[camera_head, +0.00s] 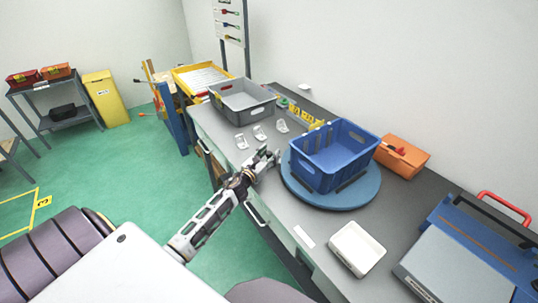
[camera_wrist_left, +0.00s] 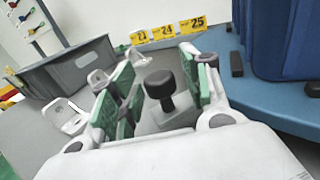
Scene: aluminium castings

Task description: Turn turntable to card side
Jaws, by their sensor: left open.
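The blue round turntable (camera_head: 370,194) lies on the grey bench and carries a blue crate (camera_head: 325,175). In the left wrist view, the turntable's rim (camera_wrist_left: 275,105) and the crate (camera_wrist_left: 285,40) are at the right. My left gripper (camera_head: 268,158) is beside the turntable's left edge, low over the bench. Its green-padded fingers (camera_wrist_left: 157,80) are apart. A black knob (camera_wrist_left: 160,88) shows between them; I cannot tell what it is fixed to or whether a finger touches it. My right gripper is not in view.
Yellow number cards (camera_wrist_left: 165,32) stand behind the gripper. A white tray (camera_head: 357,248), orange box (camera_head: 402,157) and blue case (camera_head: 480,250) crowd the near and right sides.

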